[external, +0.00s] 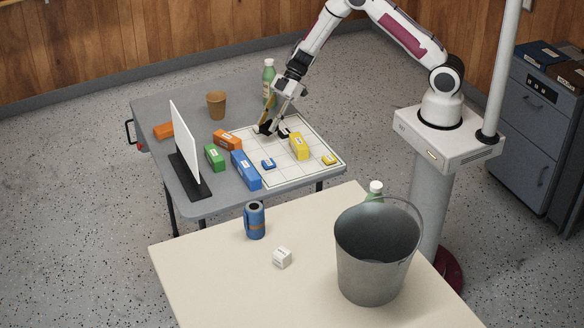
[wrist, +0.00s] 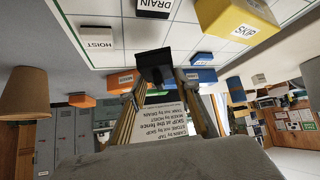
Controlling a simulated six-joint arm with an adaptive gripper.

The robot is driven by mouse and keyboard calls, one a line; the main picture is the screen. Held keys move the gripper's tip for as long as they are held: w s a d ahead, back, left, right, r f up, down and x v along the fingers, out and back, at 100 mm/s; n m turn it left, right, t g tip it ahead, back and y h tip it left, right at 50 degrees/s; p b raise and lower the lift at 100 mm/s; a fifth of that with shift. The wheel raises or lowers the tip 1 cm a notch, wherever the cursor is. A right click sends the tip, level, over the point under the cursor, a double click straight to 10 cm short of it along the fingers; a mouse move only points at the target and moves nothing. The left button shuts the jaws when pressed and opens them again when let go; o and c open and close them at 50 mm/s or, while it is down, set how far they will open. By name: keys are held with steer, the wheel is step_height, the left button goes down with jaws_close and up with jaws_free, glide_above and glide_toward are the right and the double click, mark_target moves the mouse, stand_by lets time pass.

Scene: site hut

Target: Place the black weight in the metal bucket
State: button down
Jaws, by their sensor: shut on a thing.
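I cannot tell whether the weight touches the board. The metal bucket (external: 365,265) stands upright on the cream table in front, its handle raised at the right. The visible part of its inside looks empty; its bottom is hidden.
The grid board (external: 312,168) holds yellow blocks (external: 299,146) and a small blue block (external: 268,164). Orange, green and blue blocks, a brown cup (external: 216,105), a green bottle (external: 268,80) and an upright white panel (external: 184,143) surround it.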

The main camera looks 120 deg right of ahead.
mark_target(269, 121)
steer(key=shift+r, duration=2.65)
steer(key=shift+d, duration=0.1)
